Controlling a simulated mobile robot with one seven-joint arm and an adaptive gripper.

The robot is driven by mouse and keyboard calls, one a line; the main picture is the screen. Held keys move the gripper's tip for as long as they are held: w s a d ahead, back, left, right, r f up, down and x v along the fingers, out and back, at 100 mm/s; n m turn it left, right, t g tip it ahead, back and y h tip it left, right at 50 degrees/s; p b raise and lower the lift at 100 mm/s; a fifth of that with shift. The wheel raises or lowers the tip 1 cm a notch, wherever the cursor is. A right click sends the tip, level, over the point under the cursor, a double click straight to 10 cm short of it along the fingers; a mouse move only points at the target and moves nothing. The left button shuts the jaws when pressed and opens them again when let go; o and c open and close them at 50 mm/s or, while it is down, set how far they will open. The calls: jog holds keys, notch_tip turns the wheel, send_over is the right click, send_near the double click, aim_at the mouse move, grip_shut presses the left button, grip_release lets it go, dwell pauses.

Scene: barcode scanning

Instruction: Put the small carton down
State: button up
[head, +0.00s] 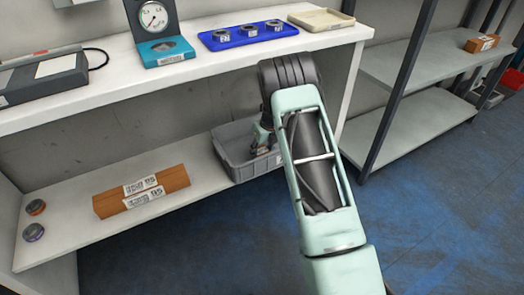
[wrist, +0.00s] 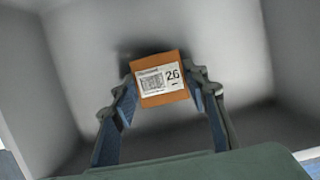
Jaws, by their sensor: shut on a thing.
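The small carton (wrist: 160,80) is an orange-brown box with a white label reading 26. It shows in the wrist view between the two fingers of my gripper (wrist: 162,98), which is shut on it. Grey walls surround it there, so it is inside a grey bin. In the head view my gripper (head: 265,145) reaches down into the grey bin (head: 237,172) on the lower shelf. The carton is hidden by my arm in the head view. I cannot tell whether it touches the bin floor.
The upper shelf above the bin holds a dial gauge (head: 153,17), a blue tray (head: 225,41) and a beige tray (head: 322,18).

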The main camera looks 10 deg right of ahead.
jog(key=o, duration=1.4)
jog(key=p+v, duration=0.3)
jog(key=v, duration=0.4)
jog(key=shift+s+r, duration=0.15)
jog(key=shift+r, duration=0.15)
jog(key=shift+r, duration=0.1)
